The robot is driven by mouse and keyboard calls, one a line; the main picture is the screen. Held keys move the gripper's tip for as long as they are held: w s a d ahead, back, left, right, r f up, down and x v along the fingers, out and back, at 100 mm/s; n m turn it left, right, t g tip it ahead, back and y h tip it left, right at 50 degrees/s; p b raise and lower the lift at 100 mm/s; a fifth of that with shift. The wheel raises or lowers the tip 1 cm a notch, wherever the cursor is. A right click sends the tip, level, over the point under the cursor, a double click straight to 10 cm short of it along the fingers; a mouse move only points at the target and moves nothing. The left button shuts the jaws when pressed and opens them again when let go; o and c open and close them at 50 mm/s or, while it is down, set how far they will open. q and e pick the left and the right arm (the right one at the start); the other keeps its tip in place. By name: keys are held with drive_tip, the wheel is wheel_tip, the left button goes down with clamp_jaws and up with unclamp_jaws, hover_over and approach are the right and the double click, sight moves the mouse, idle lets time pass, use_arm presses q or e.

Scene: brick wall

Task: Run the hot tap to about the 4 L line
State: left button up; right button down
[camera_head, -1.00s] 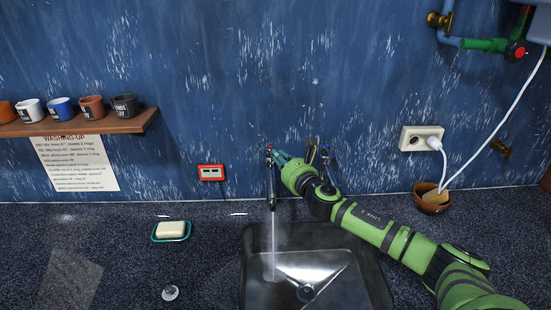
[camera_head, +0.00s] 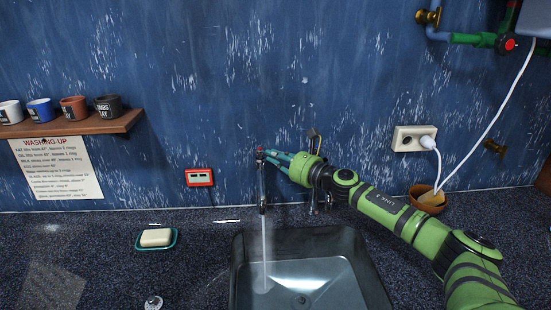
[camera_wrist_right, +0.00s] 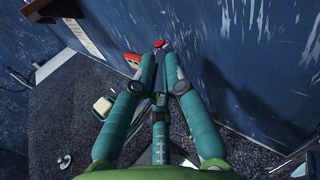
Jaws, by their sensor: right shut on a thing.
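The hot tap (camera_head: 262,185) is a slim upright tap with a red top at the back of the sink. Water (camera_head: 264,245) runs from it in a thin stream. The sink (camera_head: 362,262) is a dark square basin; I cannot make out a 4 L line or the water level. My right gripper (camera_head: 264,154) is shut on the tap's red-topped handle, reaching it from the right. In the right wrist view the red handle (camera_wrist_right: 158,44) shows between the fingertips. My left gripper is not in view.
A second tap (camera_head: 313,196) stands behind my right arm. Soap in a teal dish (camera_head: 156,239) lies left of the sink. A red-framed display (camera_head: 199,177), a washing-up notice (camera_head: 58,170) and a mug shelf (camera_head: 82,126) are on the wall. A socket (camera_head: 415,138) and a bowl (camera_head: 426,199) are right.

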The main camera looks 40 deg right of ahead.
drive_tip(key=shift+r, duration=0.1)
drive_tip(key=c, duration=1.3)
unclamp_jaws()
drive_tip(key=shift+r, duration=5.05)
